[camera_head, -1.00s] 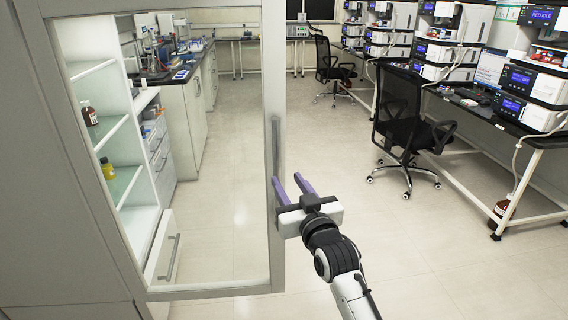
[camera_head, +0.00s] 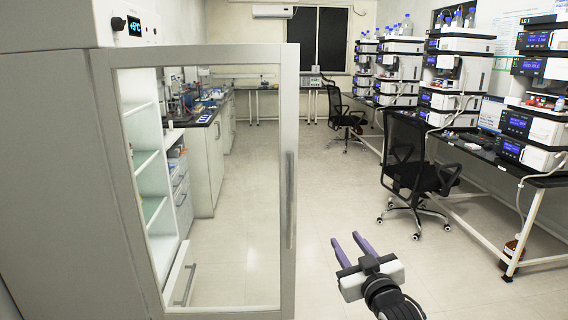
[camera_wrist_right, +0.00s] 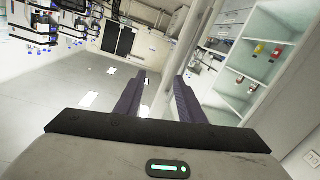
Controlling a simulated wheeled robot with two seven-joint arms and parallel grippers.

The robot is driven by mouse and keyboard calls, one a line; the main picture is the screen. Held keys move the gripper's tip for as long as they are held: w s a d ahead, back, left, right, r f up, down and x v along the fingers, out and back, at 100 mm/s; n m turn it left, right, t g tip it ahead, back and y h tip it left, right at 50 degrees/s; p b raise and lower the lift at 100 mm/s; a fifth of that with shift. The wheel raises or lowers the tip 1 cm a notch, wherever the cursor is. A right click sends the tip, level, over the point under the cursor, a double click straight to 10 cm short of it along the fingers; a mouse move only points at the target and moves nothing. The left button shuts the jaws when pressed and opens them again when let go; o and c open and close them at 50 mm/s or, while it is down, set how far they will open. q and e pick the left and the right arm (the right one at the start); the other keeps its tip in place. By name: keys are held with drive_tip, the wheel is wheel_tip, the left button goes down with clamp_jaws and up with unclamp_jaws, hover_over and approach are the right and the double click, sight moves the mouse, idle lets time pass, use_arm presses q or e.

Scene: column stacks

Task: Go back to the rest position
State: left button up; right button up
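My right gripper (camera_head: 354,246) is in the lower middle of the head view, to the right of the glass cabinet door (camera_head: 290,120). Its two purple fingers are apart with nothing between them. In the right wrist view the gripper (camera_wrist_right: 160,82) also shows its fingers spread and empty. The door stands ajar, and its vertical handle (camera_head: 289,200) is clear of the gripper. My left gripper is not in view.
The cabinet (camera_head: 60,180) fills the left, with white shelves (camera_head: 148,160) behind the glass. Bottles show on shelves (camera_wrist_right: 265,62) in the wrist view. A black office chair (camera_head: 408,160) and instrument bench (camera_head: 545,180) stand at right. The floor (camera_head: 330,200) between is open.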

drive_tip(key=s+d+r+n+h, duration=0.1)
drive_tip(key=d+r+n+h, duration=0.2)
drive_tip(key=d, duration=2.3)
drive_tip(key=s+a+f+g, duration=0.2)
drive_tip(key=s+a+f, duration=0.1)
drive_tip(key=s+f, duration=0.65)
drive_tip(key=s+a+f+g, duration=0.25)
drive_tip(key=s+f, duration=0.45)
drive_tip(key=f, duration=0.6)
drive_tip(key=s+a+f+g, duration=0.2)
drive_tip(key=s+f, duration=0.2)
drive_tip(key=s, duration=0.5)
drive_tip(key=s+a+f+g+y, duration=0.15)
drive_tip(key=s+f, duration=0.25)
drive_tip(key=s, duration=0.4)
drive_tip(key=s+a+f+g, duration=0.2)
drive_tip(key=s+a+f, duration=0.15)
drive_tip(key=s, duration=0.55)
drive_tip(key=w+a+m+t, duration=0.1)
drive_tip(key=a+m, duration=0.4)
drive_tip(key=a, duration=0.7)
drive_tip(key=shift+w+y, duration=0.3)
drive_tip(key=shift+y, duration=0.15)
